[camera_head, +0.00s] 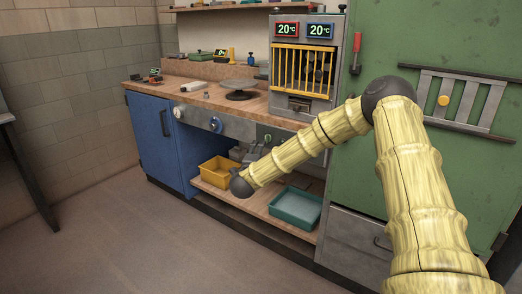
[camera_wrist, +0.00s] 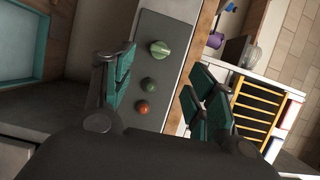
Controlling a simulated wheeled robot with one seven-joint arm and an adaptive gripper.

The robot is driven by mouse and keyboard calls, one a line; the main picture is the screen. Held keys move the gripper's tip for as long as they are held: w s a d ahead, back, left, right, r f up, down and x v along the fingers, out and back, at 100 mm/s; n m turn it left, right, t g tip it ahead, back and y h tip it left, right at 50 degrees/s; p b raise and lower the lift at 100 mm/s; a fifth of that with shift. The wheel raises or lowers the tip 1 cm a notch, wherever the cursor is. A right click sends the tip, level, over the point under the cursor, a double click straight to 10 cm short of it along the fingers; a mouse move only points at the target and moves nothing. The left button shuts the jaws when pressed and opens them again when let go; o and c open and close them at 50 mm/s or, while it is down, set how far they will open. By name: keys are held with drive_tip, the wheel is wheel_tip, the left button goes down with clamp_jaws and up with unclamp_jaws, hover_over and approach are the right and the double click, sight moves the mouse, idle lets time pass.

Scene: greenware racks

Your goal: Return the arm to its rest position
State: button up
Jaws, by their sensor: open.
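My arm crosses the right half of the head view, yellow with dark joints, bent at a high elbow and reaching down and left to a dark joint in front of the lower shelf. My gripper's fingers do not show clearly there. In the wrist view my gripper (camera_wrist: 160,85) is open, its green-padded fingers apart on either side of a grey control panel (camera_wrist: 172,25). Nothing is seen between the pads but this panel behind, with a large green knob (camera_wrist: 159,48), a smaller green button (camera_wrist: 148,84) and a red one (camera_wrist: 143,108).
A wooden workbench (camera_head: 150,88) stands behind, with a yellow bin (camera_head: 217,172) and a teal tray (camera_head: 296,207) on its lower shelf. A yellow-barred cage (camera_head: 302,70) and a green cabinet (camera_head: 455,40) stand at right.

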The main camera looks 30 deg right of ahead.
drive_tip(key=shift+s+a, duration=0.3)
drive_tip(key=shift+s, duration=0.05)
idle(0.3)
